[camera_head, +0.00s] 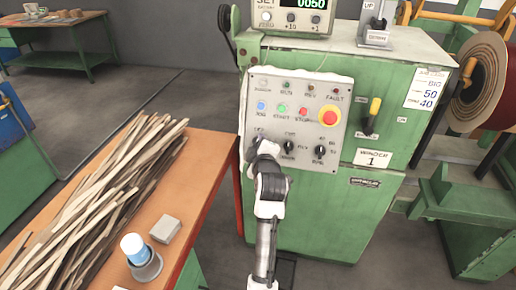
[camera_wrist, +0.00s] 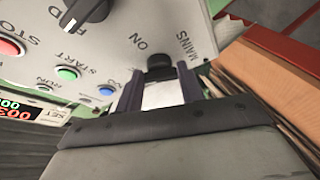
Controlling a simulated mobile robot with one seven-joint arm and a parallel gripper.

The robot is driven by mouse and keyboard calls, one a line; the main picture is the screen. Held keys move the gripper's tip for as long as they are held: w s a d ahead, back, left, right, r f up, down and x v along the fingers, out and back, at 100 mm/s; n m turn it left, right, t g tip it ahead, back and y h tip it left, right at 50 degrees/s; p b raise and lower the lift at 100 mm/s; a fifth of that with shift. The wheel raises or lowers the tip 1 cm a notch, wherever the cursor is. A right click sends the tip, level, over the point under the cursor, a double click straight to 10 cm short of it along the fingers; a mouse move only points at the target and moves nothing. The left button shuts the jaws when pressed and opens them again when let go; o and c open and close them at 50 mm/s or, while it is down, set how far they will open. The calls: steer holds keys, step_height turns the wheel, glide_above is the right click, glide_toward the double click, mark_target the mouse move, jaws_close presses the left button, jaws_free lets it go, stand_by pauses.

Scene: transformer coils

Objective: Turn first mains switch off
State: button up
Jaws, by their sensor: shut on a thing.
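The mains switch is a black rotary knob (camera_wrist: 160,68) on the grey control panel (camera_head: 283,98) of the green winder. The words MAINS and ON are printed beside it in the wrist view. My gripper (camera_wrist: 160,90) is shut on this knob, with one dark finger on each side. A pale patch lies between the fingers. I cannot tell exactly which way the knob points.
Two more black knobs (camera_head: 289,146) (camera_head: 320,150) are to the right on the panel. Above are buttons and a red emergency stop (camera_head: 329,117). A yellow-tipped lever (camera_head: 374,108) is further right. An orange table (camera_head: 205,160) with wooden strips stands close on the left.

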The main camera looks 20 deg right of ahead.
steer(key=shift+d+r+n+g+y, duration=0.1)
steer(key=shift+n+g+y, duration=0.15)
steer(key=shift+n, duration=0.75)
steer(key=shift+r+n+g+y, duration=0.15)
steer(key=shift+n+g, duration=0.2)
steer(key=shift+n, duration=0.65)
steer(key=o, duration=1)
steer(key=b+v, duration=0.3)
steer(key=v, duration=1)
steer(key=shift+s+r, duration=0.2)
steer(key=shift+s, duration=0.15)
